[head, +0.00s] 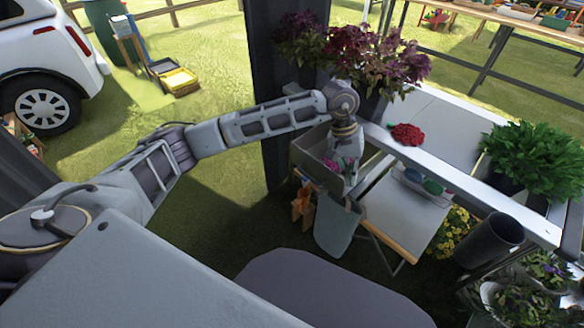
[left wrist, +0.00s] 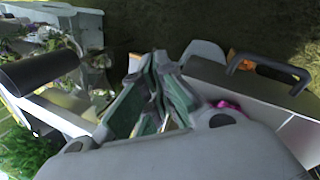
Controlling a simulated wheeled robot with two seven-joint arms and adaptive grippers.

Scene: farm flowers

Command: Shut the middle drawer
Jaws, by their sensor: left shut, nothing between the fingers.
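A grey open drawer (head: 302,158) shows under the bench in the head view, at the left of the bench. Its pale wall also shows in the left wrist view (left wrist: 285,110). I cannot tell for sure whether it is the middle one. My left gripper (head: 348,188) points down beside its right part, in front of the bench. In the left wrist view its fingers (left wrist: 155,85) are together, with nothing held. The gripper and arm hide part of the drawer. I cannot tell whether the fingers touch it. My right gripper is not in view.
A pale blue-grey bin-like thing (head: 337,228) hangs or stands below my left gripper. Pink flowers (head: 331,164) are close to it. Purple-leaved plants (head: 372,60) and a red flower (head: 407,134) are on the bench.

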